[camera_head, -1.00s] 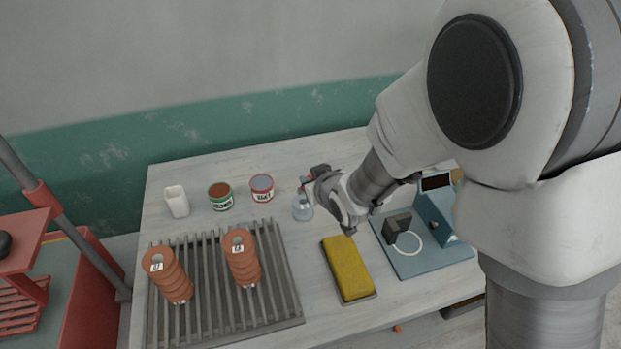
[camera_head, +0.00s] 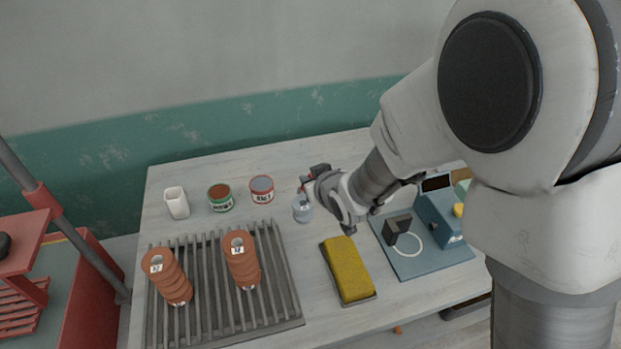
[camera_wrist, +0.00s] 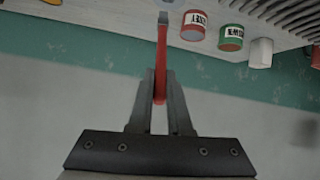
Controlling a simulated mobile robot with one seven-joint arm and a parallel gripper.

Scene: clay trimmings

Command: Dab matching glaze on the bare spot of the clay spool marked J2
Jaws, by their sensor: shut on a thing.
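My gripper (camera_wrist: 160,92) is shut on a thin red-handled brush (camera_wrist: 161,60), whose grey end points away from the fingers. Two stacked-ring terracotta spools, a left spool (camera_head: 172,282) and a right spool (camera_head: 243,267), stand on a slatted rack; both have small white tags too blurred to read surely. A green-labelled can (camera_head: 221,204) holds brown glaze, and a red-labelled can (camera_head: 262,195) holds greyish glaze.
The grey slatted rack (camera_head: 207,305) fills the table's front left. A white cup (camera_head: 176,202) stands behind it. A yellow sponge (camera_head: 349,270) lies right of the rack. A blue device (camera_head: 437,217) with a dark block (camera_head: 396,227) is at the right.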

